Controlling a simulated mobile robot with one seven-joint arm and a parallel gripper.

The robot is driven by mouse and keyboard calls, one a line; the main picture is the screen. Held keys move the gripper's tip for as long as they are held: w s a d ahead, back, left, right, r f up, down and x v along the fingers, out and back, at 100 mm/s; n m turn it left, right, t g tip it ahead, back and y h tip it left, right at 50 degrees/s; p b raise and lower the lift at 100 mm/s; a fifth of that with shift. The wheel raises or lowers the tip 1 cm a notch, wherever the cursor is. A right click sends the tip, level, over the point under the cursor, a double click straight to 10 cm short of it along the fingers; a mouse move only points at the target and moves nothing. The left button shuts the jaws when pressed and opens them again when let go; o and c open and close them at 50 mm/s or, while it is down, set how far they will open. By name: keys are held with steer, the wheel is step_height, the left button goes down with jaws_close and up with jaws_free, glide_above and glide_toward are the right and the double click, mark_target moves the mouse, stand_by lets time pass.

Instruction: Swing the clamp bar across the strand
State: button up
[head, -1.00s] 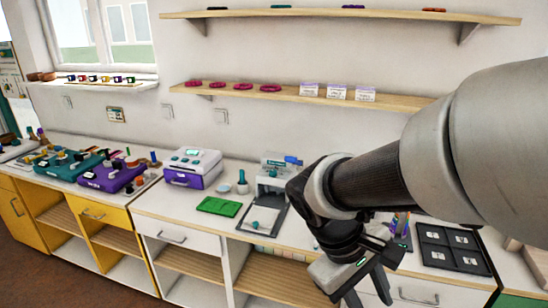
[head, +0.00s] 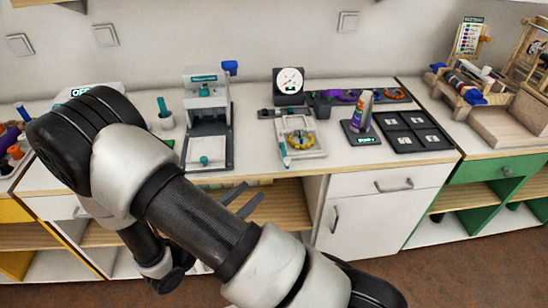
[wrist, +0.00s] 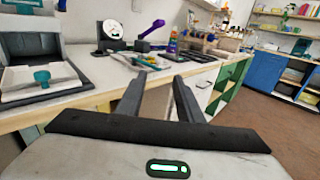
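A tester with a round white dial (head: 289,81) stands at the back of the white worktop. In front of it is a pale board (head: 312,150) with a ring of yellow beads (head: 300,141), which may be the strand. A dark piece with a purple end (head: 322,100) sits just right of the dial; it may be the clamp bar. In the wrist view a purple lever (wrist: 152,29) rises right of the dial (wrist: 112,29). My gripper (head: 242,200) is open and empty in front of the worktop edge, apart from the tester. Its fingers show in the wrist view (wrist: 160,95).
A grey press (head: 208,115) with a teal knob stands left of the tester. A glue tube on a stand (head: 361,115) and a black compartment tray (head: 412,130) are to the right. A wooden loom (head: 465,85) is farther right. Floor (head: 440,270) is clear at front right.

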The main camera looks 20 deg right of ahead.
mark_target(285, 161)
steer(key=b+x, duration=0.1)
steer(key=x, duration=1.6)
steer(key=shift+w, duration=0.25)
jaws_close()
